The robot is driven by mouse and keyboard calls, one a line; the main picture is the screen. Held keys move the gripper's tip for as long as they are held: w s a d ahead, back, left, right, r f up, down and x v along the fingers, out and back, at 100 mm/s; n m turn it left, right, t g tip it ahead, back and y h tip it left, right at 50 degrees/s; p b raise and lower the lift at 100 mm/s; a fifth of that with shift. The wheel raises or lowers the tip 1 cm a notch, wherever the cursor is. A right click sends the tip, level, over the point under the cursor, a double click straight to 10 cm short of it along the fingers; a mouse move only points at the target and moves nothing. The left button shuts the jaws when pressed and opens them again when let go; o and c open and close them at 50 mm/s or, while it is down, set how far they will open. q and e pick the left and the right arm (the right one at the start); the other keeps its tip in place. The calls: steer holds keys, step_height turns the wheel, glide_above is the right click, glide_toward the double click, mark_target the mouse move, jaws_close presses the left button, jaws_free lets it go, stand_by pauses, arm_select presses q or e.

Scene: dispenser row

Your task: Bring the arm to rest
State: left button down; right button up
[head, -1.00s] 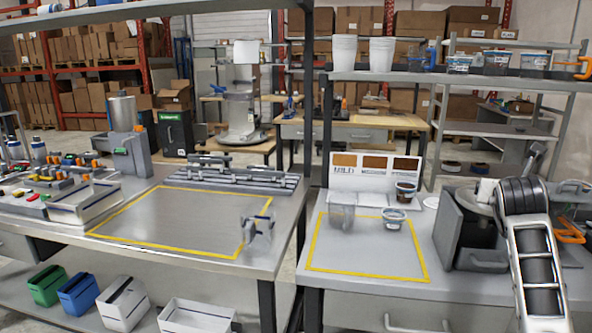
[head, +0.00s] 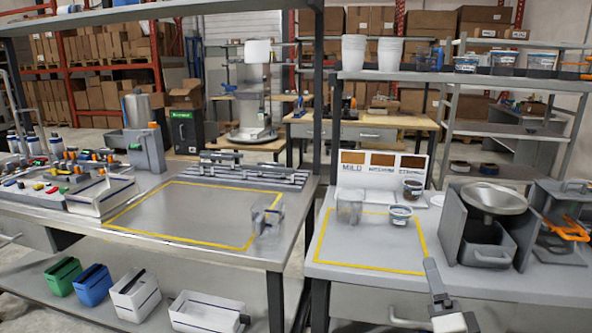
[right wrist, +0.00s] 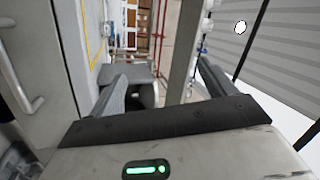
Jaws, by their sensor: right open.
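My right gripper (head: 440,290) is low at the front edge of the right table in the head view, in front of the yellow-outlined area. The right wrist view shows its two dark fingers (right wrist: 162,75) spread apart with nothing between them. My left gripper is not in view. No part of the right gripper appears to hold anything.
The right table bears a grey dispenser with a metal bowl (head: 492,198), a clear cup (head: 349,207) and a small tub (head: 400,215). A clear container (head: 267,216) stands on the left table (head: 190,215). Both yellow-outlined areas are mostly bare.

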steer(key=s+a+f+n+g+y, duration=0.3)
steer(key=s+a+f+n+g, duration=0.2)
steer(key=s+f, duration=0.5)
steer(key=s+a+f+n+g+y, duration=0.2)
steer(key=s+a+f+n+g, duration=0.3)
steer(key=s+a+f+n, duration=0.3)
steer(key=s+f+n, duration=0.3)
steer(key=f+n, duration=0.1)
steer(key=f, duration=0.1)
steer(key=shift+a+f+n+g+y, duration=0.3)
steer(key=shift+a+g+y, duration=0.1)
